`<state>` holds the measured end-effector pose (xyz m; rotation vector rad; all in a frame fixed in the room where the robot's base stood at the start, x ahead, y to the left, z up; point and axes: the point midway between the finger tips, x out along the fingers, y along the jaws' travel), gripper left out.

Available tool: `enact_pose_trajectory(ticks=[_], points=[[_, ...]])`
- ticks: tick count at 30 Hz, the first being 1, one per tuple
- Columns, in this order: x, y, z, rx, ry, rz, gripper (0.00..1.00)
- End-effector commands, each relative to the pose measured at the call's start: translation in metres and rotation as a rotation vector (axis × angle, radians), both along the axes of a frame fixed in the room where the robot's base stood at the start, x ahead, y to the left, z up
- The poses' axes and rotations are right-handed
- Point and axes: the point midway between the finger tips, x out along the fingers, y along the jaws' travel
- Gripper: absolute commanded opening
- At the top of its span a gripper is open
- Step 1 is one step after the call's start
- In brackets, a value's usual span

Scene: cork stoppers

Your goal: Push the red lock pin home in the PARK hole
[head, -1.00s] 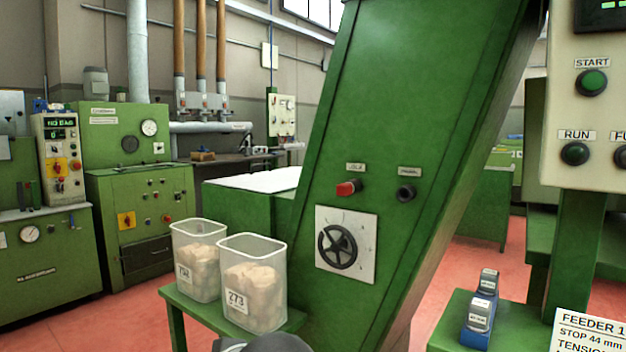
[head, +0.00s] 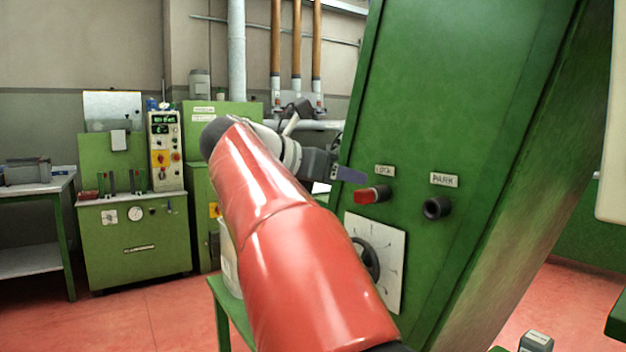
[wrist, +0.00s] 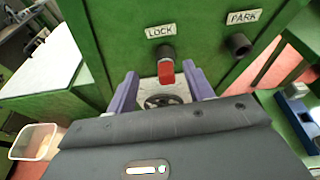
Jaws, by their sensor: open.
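The red lock pin (head: 371,194) sits in the hole under the LOCK label (head: 384,171) on the sloping green panel, its red end sticking out. It also shows in the wrist view (wrist: 165,71). The dark PARK hole (head: 437,207) is to its right under the PARK label (head: 444,180) and looks empty; it shows too in the wrist view (wrist: 238,45). My gripper (head: 350,175) is open and empty, close to the panel just left of the pin in the head view. In the wrist view its purple fingers appear on either side of the pin; contact cannot be seen.
A dial plate (head: 390,262) with a black handwheel is below the pin, partly behind my red arm. A clear bin of corks (wrist: 35,142) stands at lower left in the wrist view. A blue block (wrist: 300,122) lies at right.

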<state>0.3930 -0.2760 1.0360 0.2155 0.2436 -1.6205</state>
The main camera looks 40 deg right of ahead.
Motion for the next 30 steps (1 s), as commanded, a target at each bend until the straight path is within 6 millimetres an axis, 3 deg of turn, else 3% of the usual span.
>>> enact_pose_trajectory(ticks=[5, 19, 30], points=[[-0.005, -0.004, -0.012, 0.063, -0.035, -0.058, 0.52], [-0.012, -0.064, -0.034, 0.061, -0.031, -0.056, 0.52], [-0.013, -0.072, -0.036, 0.06, -0.032, -0.054, 0.52]])
